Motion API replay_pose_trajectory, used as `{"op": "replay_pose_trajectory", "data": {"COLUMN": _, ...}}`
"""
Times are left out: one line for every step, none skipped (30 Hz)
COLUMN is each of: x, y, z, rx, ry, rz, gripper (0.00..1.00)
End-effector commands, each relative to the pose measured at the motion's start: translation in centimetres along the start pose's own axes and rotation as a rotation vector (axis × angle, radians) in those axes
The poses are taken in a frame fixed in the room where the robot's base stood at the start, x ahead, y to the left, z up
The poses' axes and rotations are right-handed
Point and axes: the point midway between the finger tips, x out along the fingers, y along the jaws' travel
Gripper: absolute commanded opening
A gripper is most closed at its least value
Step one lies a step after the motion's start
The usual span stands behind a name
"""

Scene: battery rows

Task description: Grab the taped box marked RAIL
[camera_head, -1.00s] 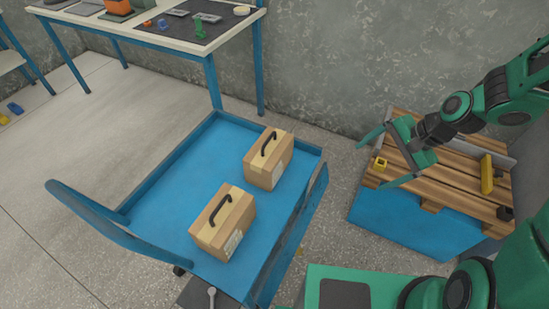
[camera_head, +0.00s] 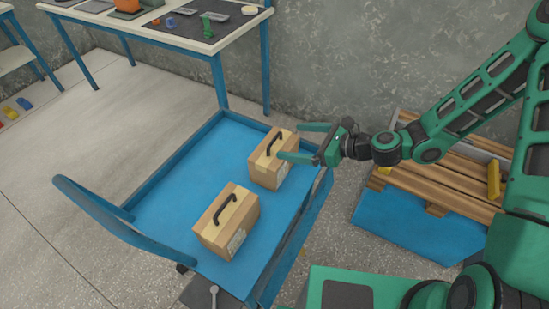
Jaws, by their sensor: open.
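Two taped cardboard boxes with dark handles stand on a blue cart (camera_head: 172,190). The far box (camera_head: 267,172) is near the cart's back right corner. The near box (camera_head: 224,236) is closer to the front right edge. Each has a pale label on its right-hand side, too small to read, so I cannot tell which is marked RAIL. My gripper (camera_head: 299,142) is open and empty. Its fingers point left, beside and over the right part of the far box in the picture. I cannot tell whether they touch it.
The cart's blue push handle (camera_head: 110,219) rises at its left. A blue crate (camera_head: 403,228) with wooden slats and a yellow piece (camera_head: 494,180) stands at the right. A workbench (camera_head: 187,38) with small items is behind. The cart's left part is clear.

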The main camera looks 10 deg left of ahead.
Motion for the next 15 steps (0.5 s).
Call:
{"op": "replay_pose_trajectory", "data": {"x": 0.8, "y": 0.1, "z": 0.0, "rx": -0.001, "ry": -0.001, "rz": 0.002, "gripper": 0.93}}
{"op": "replay_pose_trajectory", "data": {"x": 1.2, "y": 0.1, "z": 0.1, "rx": -0.003, "ry": -0.001, "rz": 0.003, "gripper": 0.93}}
{"op": "replay_pose_trajectory", "data": {"x": 1.7, "y": 0.1, "z": 0.1, "rx": -0.003, "ry": -0.001, "rz": 0.003, "gripper": 0.93}}
{"op": "replay_pose_trajectory", "data": {"x": 1.9, "y": 0.1, "z": 0.0, "rx": -0.003, "ry": 0.000, "rz": 0.002, "gripper": 0.93}}
{"op": "replay_pose_trajectory", "data": {"x": 2.2, "y": 0.1, "z": 0.0, "rx": -0.003, "ry": 0.000, "rz": 0.002, "gripper": 0.93}}
{"op": "replay_pose_trajectory", "data": {"x": 2.4, "y": 0.1, "z": 0.0, "rx": -0.002, "ry": 0.001, "rz": 0.001, "gripper": 0.93}}
{"op": "replay_pose_trajectory", "data": {"x": 2.5, "y": 0.0, "z": 0.0, "rx": -0.002, "ry": 0.001, "rz": 0.001, "gripper": 0.93}}
{"op": "replay_pose_trajectory", "data": {"x": 2.7, "y": 0.0, "z": 0.0, "rx": -0.002, "ry": 0.001, "rz": 0.000, "gripper": 0.93}}
{"op": "replay_pose_trajectory", "data": {"x": 2.9, "y": 0.1, "z": 0.0, "rx": -0.003, "ry": 0.000, "rz": 0.001, "gripper": 0.93}}
{"op": "replay_pose_trajectory", "data": {"x": 3.1, "y": 0.1, "z": 0.0, "rx": -0.003, "ry": 0.000, "rz": 0.001, "gripper": 0.93}}
{"op": "replay_pose_trajectory", "data": {"x": 3.4, "y": 0.2, "z": 0.1, "rx": -0.003, "ry": 0.000, "rz": 0.002, "gripper": 0.93}}
{"op": "replay_pose_trajectory", "data": {"x": 3.8, "y": 0.3, "z": 0.1, "rx": -0.004, "ry": 0.000, "rz": 0.003, "gripper": 0.93}}
{"op": "replay_pose_trajectory", "data": {"x": 4.3, "y": 0.5, "z": 0.1, "rx": -0.004, "ry": 0.000, "rz": 0.004, "gripper": 0.93}}
{"op": "replay_pose_trajectory", "data": {"x": 4.7, "y": 0.5, "z": 0.1, "rx": -0.005, "ry": 0.000, "rz": 0.003, "gripper": 0.93}}
{"op": "replay_pose_trajectory", "data": {"x": 5.3, "y": 0.6, "z": 0.1, "rx": -0.004, "ry": 0.001, "rz": 0.002, "gripper": 0.93}}
